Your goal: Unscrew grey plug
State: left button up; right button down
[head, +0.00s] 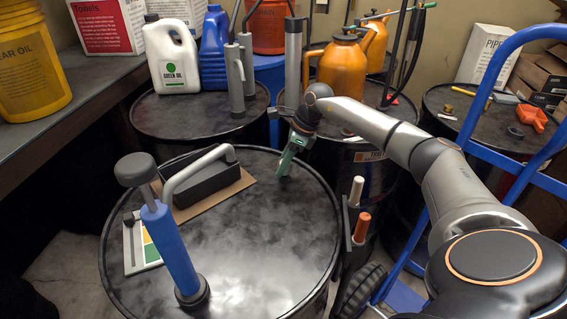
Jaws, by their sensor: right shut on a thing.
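My right gripper (284,170) reaches in from the right, pointing down at the far right part of the front black drum's top (270,225), close to its rim. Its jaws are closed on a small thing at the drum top. That thing is almost wholly hidden by the fingers, at the spot where the grey plug sits; its thread and seating cannot be seen. My left gripper is not in view.
Blue hand-truck rails (490,155) and orange- and white-handled tools (361,228) are at the right. The drum's middle is clear.

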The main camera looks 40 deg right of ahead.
jog(key=shift+r+p, duration=1.4)
jog(key=shift+r, duration=0.4)
